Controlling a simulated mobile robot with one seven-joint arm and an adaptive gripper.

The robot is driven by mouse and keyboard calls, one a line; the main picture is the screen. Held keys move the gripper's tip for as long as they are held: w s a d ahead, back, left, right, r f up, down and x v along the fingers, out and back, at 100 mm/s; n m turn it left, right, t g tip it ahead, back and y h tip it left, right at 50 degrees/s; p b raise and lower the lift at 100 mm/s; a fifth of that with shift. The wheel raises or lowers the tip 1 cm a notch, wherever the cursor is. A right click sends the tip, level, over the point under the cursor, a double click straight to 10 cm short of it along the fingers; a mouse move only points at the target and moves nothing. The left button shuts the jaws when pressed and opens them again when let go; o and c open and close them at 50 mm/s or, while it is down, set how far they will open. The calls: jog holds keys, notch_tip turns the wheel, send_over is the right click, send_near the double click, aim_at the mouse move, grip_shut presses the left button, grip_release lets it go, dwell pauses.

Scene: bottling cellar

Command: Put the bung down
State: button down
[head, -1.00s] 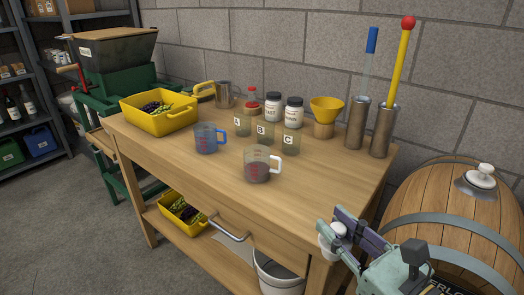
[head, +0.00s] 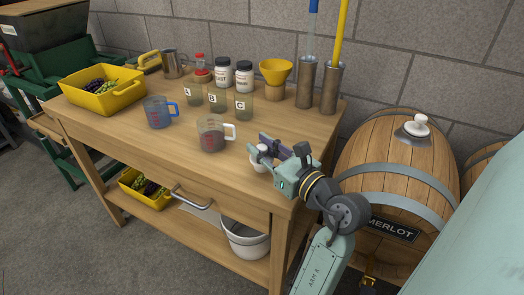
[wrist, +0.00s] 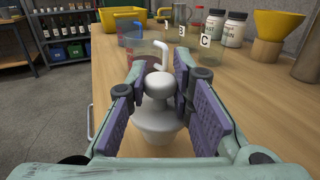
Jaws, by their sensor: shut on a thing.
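The white bung (wrist: 157,128), with a round knob on top, is upright between the purple-padded fingers of my gripper (wrist: 154,88). In the head view the bung (head: 259,162) shows at the front right part of the wooden table (head: 150,142), and my gripper (head: 266,150) is shut on it. The bung's lower end is over the tabletop or close to it; I cannot tell whether it touches. The fingers hide part of its sides.
A measuring jug with a white handle (head: 212,134) stands just left of my gripper; a blue-handled jug (head: 158,112) is further left. Jars, a yellow funnel (head: 276,72) and metal cylinders (head: 306,82) stand behind. A barrel (head: 395,160) with a white-knobbed fitting (head: 418,126) is right.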

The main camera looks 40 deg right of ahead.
jog(key=shift+f, duration=0.8)
jog(key=shift+f, duration=0.2)
jog(key=c, duration=1.4)
grip_release()
jog(key=shift+r, duration=0.35)
jog(key=s+b, duration=0.1)
jog(key=s, duration=0.2)
jog(key=s+b, duration=0.1)
jog(key=s, duration=0.3)
jog(key=s+b, duration=0.1)
jog(key=s, duration=0.2)
jog(key=shift+s+f, duration=0.25)
jog(key=shift+s, duration=0.15)
jog(key=shift+s+r, duration=0.1)
jog(key=shift+s, duration=0.55)
